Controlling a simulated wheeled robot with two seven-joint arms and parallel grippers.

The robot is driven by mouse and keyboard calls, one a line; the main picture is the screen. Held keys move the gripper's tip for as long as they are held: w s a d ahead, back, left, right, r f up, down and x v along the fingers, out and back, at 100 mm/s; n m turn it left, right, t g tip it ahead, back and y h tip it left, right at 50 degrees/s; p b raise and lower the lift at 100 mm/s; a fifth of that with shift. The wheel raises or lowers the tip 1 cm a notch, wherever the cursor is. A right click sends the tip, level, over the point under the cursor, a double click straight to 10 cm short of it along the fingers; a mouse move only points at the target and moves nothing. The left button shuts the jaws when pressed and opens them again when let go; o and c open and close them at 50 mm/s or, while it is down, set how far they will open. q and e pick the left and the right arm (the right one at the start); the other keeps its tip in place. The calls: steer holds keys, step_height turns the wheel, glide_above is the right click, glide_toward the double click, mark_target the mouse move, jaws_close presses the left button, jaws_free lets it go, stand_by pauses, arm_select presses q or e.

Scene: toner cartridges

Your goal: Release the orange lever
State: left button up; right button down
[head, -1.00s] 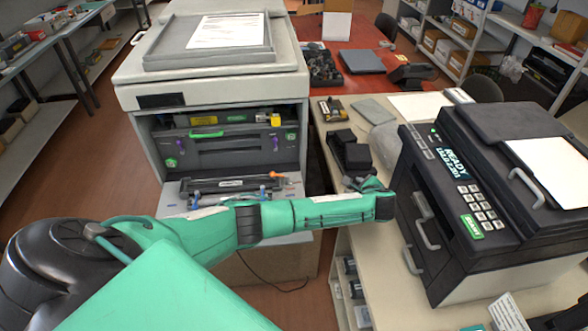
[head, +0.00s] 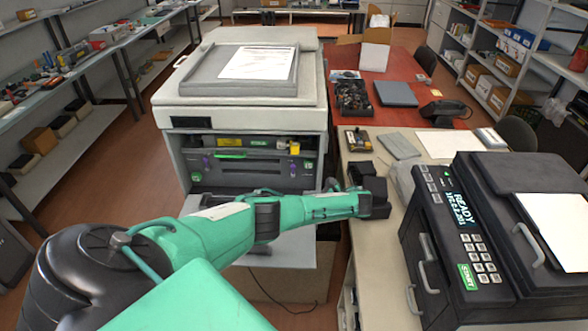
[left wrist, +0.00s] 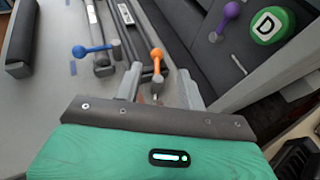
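The orange lever (left wrist: 157,62) shows in the left wrist view, standing on a grey and black cartridge unit, just ahead of my left gripper (left wrist: 160,88). The gripper's two grey fingers are spread apart, with the lever's shaft in line with the gap between them. I cannot tell whether the fingers touch it. A blue lever (left wrist: 95,50) is to the left of it. In the head view, my left arm crosses in front of the open copier (head: 250,165) and hides the orange lever; the gripper cannot be made out there. My right gripper is not in view.
A purple lever (left wrist: 228,15) and a green knob marked D (left wrist: 270,25) are at the upper right of the wrist view. A dark printer (head: 490,230) stands on the bench to the right. Black boxes (head: 368,180) lie near my arm.

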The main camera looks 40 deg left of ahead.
arm_select(q)
steer(key=x, duration=0.5)
steer(key=shift+s+a+f+p, duration=0.1)
steer(key=shift+a+f+p, duration=0.05)
steer(key=shift+a+p, duration=0.15)
jaws_close()
